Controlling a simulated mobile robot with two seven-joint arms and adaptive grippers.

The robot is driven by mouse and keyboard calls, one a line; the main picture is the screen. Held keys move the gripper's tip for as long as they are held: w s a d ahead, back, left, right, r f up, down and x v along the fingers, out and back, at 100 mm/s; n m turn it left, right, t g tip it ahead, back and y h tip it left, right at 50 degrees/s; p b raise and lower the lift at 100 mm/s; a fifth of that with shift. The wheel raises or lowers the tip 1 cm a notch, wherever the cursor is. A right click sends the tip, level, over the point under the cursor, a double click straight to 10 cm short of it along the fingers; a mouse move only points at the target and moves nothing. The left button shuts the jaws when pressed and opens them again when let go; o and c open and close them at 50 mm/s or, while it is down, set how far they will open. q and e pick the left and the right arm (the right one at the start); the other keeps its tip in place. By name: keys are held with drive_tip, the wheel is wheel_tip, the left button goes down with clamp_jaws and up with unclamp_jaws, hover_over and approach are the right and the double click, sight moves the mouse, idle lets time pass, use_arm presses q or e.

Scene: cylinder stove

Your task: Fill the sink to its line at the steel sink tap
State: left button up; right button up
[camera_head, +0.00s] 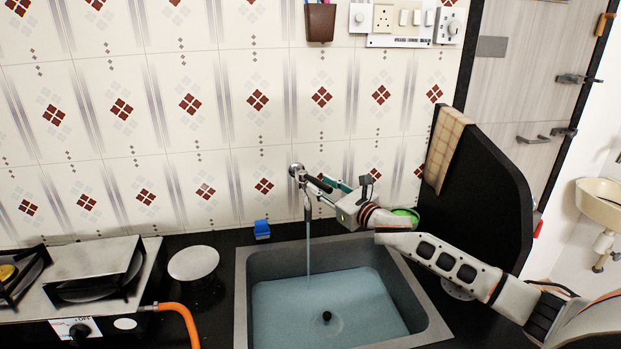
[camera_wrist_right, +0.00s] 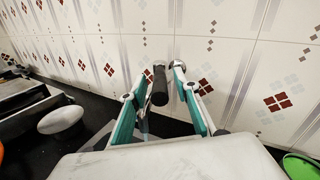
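The steel sink (camera_head: 241,300) is set in the dark counter. Bluish water (camera_head: 335,300) covers its floor, with a dark drain (camera_head: 326,316) showing through. The wall tap (camera_head: 307,200) stands behind the sink, and a thin stream (camera_head: 308,245) falls from its spout into the water. I cannot make out a fill line. My right gripper (camera_head: 318,184) is at the tap. In the right wrist view, its fingers (camera_wrist_right: 163,70) lie on either side of the black tap handle (camera_wrist_right: 159,88); contact is unclear. My left gripper is not in view.
A gas stove (camera_head: 95,268) with an orange hose (camera_head: 180,309) is at the left. A round white lid-like disc (camera_head: 193,263) and a blue block (camera_head: 262,229) lie near the sink. A green round item (camera_head: 405,215) is behind my right arm, near a black panel (camera_head: 485,190).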

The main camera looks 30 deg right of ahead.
sight(312, 179)
drive_tip(key=shift+w+a, duration=0.25)
drive_tip(key=shift+w, duration=1.05)
drive_tip(key=shift+w+a, duration=0.25)
drive_tip(key=shift+w, duration=1.05)
clamp_jaws()
